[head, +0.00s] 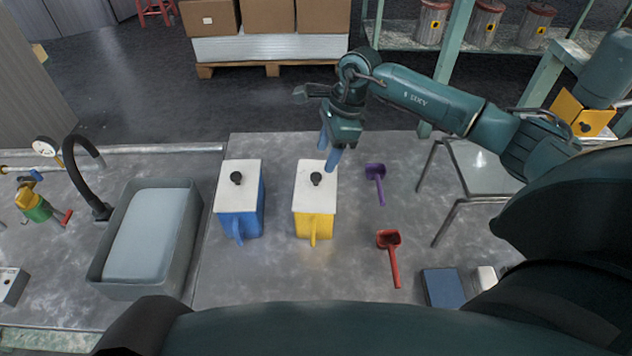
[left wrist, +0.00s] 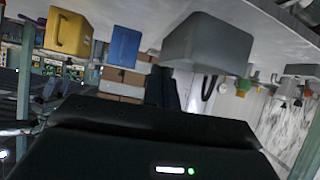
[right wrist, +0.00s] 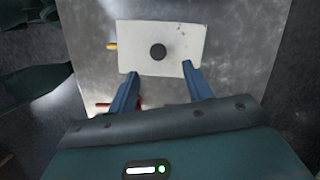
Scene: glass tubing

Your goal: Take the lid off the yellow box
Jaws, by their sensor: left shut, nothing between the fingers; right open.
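The yellow box (head: 315,228) stands on the counter with its white lid (head: 304,200) on top. The lid has a round black knob (head: 316,179). The yellow box also shows in the left wrist view (left wrist: 66,30). My right gripper (head: 328,150) is open and empty above the lid's far edge. In the right wrist view, its blue fingers (right wrist: 159,70) reach toward the lid (right wrist: 185,50), with the knob (right wrist: 158,52) ahead of the gap between them. My left gripper (left wrist: 164,72) is shut and empty; its arm is away from the box.
A blue box (head: 240,222) with a similar lid stands left of the yellow one. A grey basin (head: 180,255) is further left. A purple scoop (head: 376,172) and a red scoop (head: 390,240) lie to the right. A blue block (head: 440,286) lies at the near right.

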